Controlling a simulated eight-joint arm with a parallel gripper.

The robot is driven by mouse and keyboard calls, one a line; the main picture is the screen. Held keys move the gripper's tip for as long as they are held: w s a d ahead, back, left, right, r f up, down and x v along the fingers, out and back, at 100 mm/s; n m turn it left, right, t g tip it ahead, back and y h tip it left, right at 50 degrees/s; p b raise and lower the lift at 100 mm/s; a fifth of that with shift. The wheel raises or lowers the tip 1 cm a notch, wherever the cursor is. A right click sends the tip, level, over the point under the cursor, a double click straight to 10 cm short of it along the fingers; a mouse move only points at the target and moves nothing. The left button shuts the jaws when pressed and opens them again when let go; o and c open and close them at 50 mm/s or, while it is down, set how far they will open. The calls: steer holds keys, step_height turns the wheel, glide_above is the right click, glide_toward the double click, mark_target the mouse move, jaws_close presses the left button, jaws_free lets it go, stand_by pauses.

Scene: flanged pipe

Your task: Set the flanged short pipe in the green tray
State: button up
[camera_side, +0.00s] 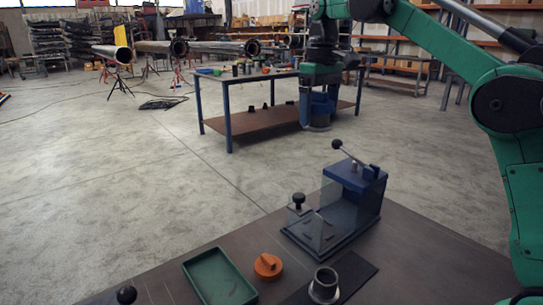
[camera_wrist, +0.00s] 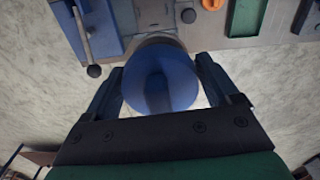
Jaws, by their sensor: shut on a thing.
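My gripper (camera_side: 319,100) is shut on a round blue piece with a grey rim at its lower end, which I take to be the flanged short pipe (camera_side: 318,127). It hangs upright, high above the bench and off beyond its far edge in the side view. In the wrist view the blue round body (camera_wrist: 160,78) sits between both fingers of my gripper (camera_wrist: 160,92). The green tray (camera_side: 220,278) lies empty at the bench's front left, away from my gripper. Part of it shows in the wrist view (camera_wrist: 247,17).
A blue fixture (camera_side: 345,200) with a lever and clear guard stands on the bench. An orange knobbed piece (camera_side: 267,266) is beside the tray. A grey metal collar (camera_side: 323,285) stands at a dark mat (camera_side: 355,272).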

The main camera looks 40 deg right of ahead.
steer(key=a+f+n, duration=0.3)
steer(key=a+f, duration=0.3)
steer(key=a, duration=0.5)
steer(key=a+f+n, duration=0.3)
steer(key=a+f, duration=0.3)
steer(key=a, duration=0.5)
steer(key=shift+w+a+f, duration=0.3)
steer(key=shift+w+a, duration=0.05)
steer(key=shift+a, duration=0.05)
steer(key=shift+f, duration=0.1)
steer(key=shift+f, duration=1.1)
steer(key=shift+f, duration=5.1)
